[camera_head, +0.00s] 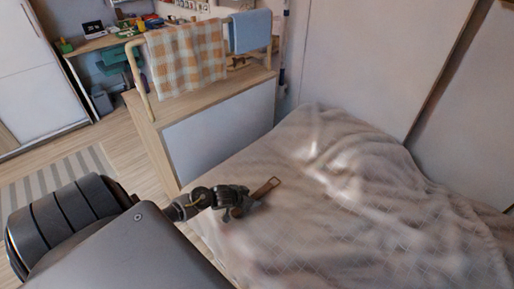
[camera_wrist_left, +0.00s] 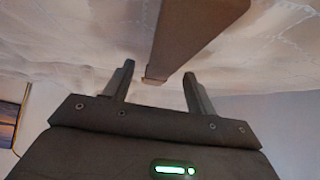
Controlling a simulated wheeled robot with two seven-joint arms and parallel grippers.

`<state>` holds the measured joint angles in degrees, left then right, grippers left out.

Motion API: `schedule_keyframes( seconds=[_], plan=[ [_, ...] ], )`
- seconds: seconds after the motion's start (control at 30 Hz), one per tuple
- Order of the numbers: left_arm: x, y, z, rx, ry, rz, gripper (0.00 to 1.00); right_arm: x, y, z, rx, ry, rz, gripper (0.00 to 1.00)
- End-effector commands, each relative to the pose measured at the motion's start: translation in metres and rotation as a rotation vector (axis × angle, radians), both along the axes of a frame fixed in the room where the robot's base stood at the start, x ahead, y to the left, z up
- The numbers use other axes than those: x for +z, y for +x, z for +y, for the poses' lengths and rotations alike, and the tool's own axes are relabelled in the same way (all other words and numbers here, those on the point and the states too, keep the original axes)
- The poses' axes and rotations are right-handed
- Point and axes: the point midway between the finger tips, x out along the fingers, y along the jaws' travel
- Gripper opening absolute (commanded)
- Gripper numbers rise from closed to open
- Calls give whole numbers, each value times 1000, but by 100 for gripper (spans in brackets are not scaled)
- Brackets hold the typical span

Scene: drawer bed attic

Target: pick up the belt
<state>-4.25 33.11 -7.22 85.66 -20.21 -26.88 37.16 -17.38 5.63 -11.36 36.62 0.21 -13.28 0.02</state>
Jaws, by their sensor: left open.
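The belt (camera_head: 266,187) is a brown strap lying on the rumpled bed blanket (camera_head: 330,235) near the bed's left side. In the head view one end shows just beyond my left gripper (camera_head: 237,204), and the rest is hidden or hard to make out. My left gripper is open at the belt, low over the blanket. In the left wrist view the belt (camera_wrist_left: 192,32) comes down from the top edge and ends near the gap between the open fingers (camera_wrist_left: 159,70). I cannot tell whether the fingers touch it. My right gripper is not in view.
A wooden cabinet (camera_head: 218,132) with a rail stands behind the bed's left edge. A checked cloth (camera_head: 187,60) and a blue towel (camera_head: 250,31) hang on the rail. A desk (camera_head: 100,42) is at the far left. The blanket is heaped toward the right.

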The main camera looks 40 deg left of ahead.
Motion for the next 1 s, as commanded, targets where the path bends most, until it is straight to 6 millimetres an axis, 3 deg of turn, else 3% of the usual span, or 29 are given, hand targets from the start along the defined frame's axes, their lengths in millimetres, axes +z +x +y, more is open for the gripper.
schedule_keyframes(
  seconds=[0.37, 0.8, 1.0],
  plan=[
    [-9, 8, -1, -1, 1, 0, 56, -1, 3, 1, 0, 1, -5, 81],
    [-8, 8, -1, -1, 1, -1, 0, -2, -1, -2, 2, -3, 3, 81],
    [-7, 8, -1, -1, 1, -1, 0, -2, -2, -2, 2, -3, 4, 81]
  ],
)
